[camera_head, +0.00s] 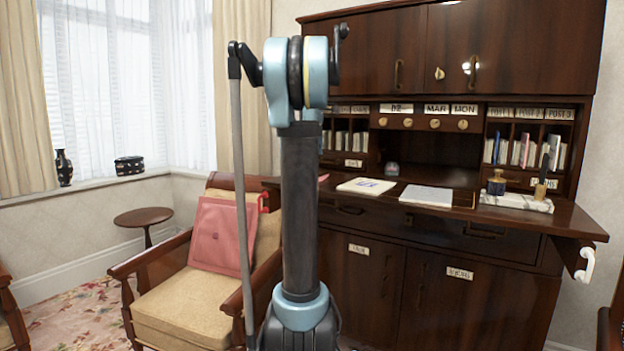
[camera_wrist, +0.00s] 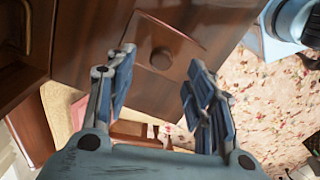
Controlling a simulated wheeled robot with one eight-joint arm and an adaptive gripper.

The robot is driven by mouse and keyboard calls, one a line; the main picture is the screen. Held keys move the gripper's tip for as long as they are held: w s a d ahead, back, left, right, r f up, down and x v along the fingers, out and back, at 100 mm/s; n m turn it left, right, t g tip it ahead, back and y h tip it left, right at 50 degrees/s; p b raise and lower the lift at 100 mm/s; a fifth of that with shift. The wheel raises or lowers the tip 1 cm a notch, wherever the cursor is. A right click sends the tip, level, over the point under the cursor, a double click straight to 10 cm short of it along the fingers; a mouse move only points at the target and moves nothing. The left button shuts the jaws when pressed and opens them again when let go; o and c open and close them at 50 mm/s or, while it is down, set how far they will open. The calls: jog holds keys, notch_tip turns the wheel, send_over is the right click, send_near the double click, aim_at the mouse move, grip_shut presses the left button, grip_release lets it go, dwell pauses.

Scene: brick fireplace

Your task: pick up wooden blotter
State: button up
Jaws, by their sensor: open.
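A round dark wooden knob on a dark wood piece, which looks like the wooden blotter (camera_wrist: 161,59), shows in the wrist view near the desk's edge. A thin pale line runs along its upper side. Its outline blends into the dark wood, so its full shape is hard to tell. My gripper (camera_wrist: 160,62) is open, with one finger on each side of the knob in the picture and nothing between the pads. The height gap is unclear. In the head view my arm hides the gripper and most of the desk's left end; a small pinkish edge (camera_head: 323,178) shows there.
The dark wooden desk (camera_head: 480,212) carries papers (camera_head: 366,186), a notepad (camera_head: 426,195), a small dark object (camera_head: 392,169) and a pen stand (camera_head: 516,202). Pigeonholes rise behind. An armchair with a pink cushion (camera_head: 220,235) stands close at left. Floral carpet (camera_wrist: 265,110) lies below.

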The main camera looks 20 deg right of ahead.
jog(key=shift+f, duration=2.95)
grip_shut()
